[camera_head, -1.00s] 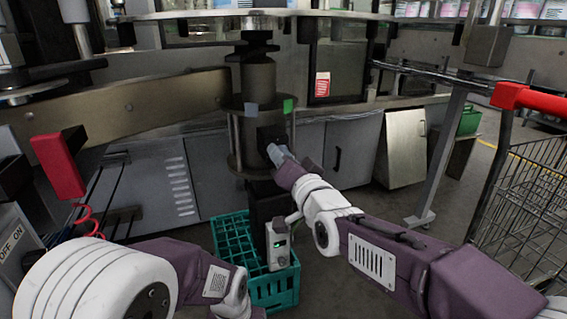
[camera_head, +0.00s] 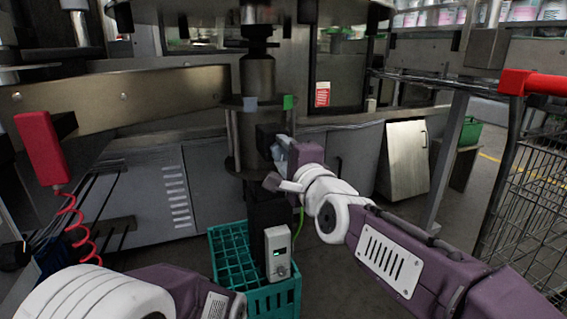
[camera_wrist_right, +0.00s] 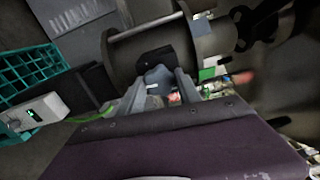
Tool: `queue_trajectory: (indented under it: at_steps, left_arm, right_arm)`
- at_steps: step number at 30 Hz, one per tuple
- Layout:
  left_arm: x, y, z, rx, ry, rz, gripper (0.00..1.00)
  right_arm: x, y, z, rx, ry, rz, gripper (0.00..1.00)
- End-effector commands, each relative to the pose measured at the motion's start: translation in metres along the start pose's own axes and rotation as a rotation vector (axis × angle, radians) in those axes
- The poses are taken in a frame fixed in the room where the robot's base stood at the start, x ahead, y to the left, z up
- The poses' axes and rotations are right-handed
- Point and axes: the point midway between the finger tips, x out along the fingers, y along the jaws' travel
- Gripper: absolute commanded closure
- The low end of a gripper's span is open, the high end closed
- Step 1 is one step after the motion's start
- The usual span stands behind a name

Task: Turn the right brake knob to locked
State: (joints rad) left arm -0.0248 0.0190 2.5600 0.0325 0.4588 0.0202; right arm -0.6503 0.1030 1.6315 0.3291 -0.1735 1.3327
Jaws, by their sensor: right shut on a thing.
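A blue-grey lobed knob (camera_wrist_right: 157,77) is on a black block (camera_head: 268,135) at the front of the metal column (camera_head: 258,78). My right gripper (camera_wrist_right: 160,85) is shut on this knob, one finger on each side of it in the right wrist view. In the head view the right gripper (camera_head: 279,153) meets the block from the right, and its fingers largely cover the knob. A grey tag (camera_head: 250,104) and a green tag (camera_head: 288,102) sit on the flange above; which way the knob points is unclear. My left arm shows at the lower left, its gripper out of frame.
A teal crate (camera_head: 228,242) and a grey box with a green display (camera_head: 278,254) are below the column. A red pendant (camera_head: 42,148) with a coiled cord is at left. A wire cart with a red handle (camera_head: 540,83) stands at right.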

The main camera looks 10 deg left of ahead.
Motion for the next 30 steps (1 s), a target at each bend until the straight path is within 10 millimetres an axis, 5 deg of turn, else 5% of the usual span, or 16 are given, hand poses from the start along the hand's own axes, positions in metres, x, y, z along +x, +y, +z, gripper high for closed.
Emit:
queue_trajectory:
  at_steps: [9,30]
  left_arm:
    - [0.020,0.000,0.002,0.000,0.000,0.000,1.00]
    - [0.032,-0.001,0.003,0.000,0.000,0.000,1.00]
  right_arm:
    - [0.000,0.004,0.000,0.300,0.000,0.004,1.00]
    - [0.000,0.002,0.000,0.860,0.001,0.004,1.00]
